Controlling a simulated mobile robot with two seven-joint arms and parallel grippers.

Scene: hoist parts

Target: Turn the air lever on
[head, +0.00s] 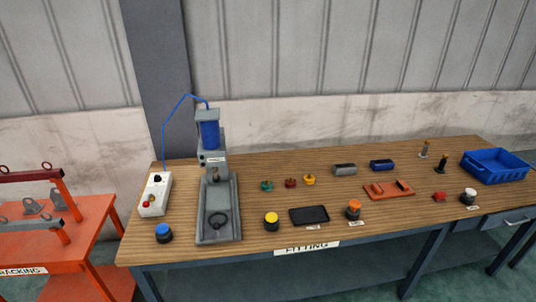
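A white box (154,195) sits at the left end of the wooden bench. It carries a small black part (157,179) near its top, which may be the air lever; it is too small to tell its position. A red button (146,204) and a small yellow spot show lower on the box. A blue hose (163,128) rises from the box to the top of a grey press with a blue cylinder (209,135). Neither of my grippers is in view.
The wooden bench (270,238) has a "FITTING" label. A blue-topped knob (163,232) stands in front of the box. The press base (205,237) is to its right. Several small parts, a black tray (309,215) and a blue crate (494,170) lie further right. An orange rack (90,221) stands left.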

